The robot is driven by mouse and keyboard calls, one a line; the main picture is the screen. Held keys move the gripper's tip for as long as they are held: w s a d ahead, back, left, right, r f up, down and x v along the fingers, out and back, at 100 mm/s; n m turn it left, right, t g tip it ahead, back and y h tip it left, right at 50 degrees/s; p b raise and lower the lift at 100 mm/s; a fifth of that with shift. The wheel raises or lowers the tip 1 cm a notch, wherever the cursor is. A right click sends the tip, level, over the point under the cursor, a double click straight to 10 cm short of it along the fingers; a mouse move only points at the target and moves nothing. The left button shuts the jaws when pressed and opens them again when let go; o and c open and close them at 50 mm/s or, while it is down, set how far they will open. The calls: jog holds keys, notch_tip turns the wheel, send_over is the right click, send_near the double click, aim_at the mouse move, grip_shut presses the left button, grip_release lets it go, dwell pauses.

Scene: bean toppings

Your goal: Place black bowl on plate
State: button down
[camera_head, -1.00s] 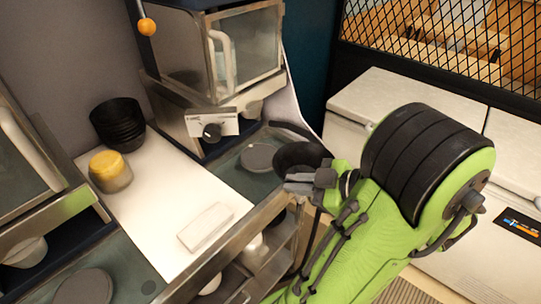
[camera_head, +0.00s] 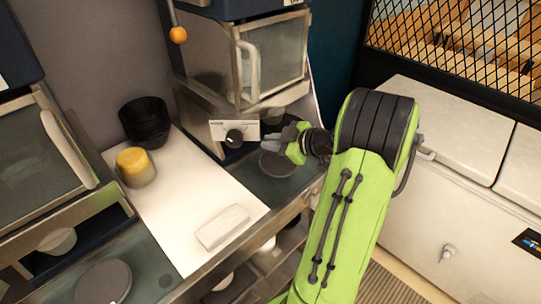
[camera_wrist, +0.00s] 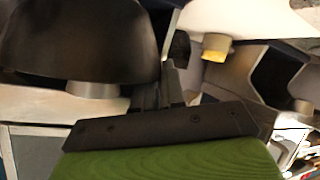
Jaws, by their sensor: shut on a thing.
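My gripper (camera_head: 290,141) is over the right-hand counter, in front of the machine. It is shut on a black bowl (camera_wrist: 78,42), which fills the upper left of the wrist view beside the fingers (camera_wrist: 172,88). In the head view the bowl is mostly hidden by my gripper, so I cannot tell its height above the counter. A dark round plate (camera_head: 280,165) lies on the right-hand counter just below my gripper. Another dark round plate (camera_head: 104,282) lies on the left-hand counter. A stack of black bowls (camera_head: 146,124) stands at the back of the white board.
The white board (camera_head: 180,205) holds a yellow-topped jar (camera_head: 135,166) and a pale block (camera_head: 222,227). The glass-fronted machine (camera_head: 272,62) stands close behind my gripper, with a dark knob (camera_head: 234,138).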

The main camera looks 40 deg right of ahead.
notch_tip(320, 180, down, 7)
jog(key=w, duration=0.1)
jog(key=shift+d, duration=0.15)
jog(key=shift+f, duration=0.15)
jog(key=c, duration=1.2)
grip_release()
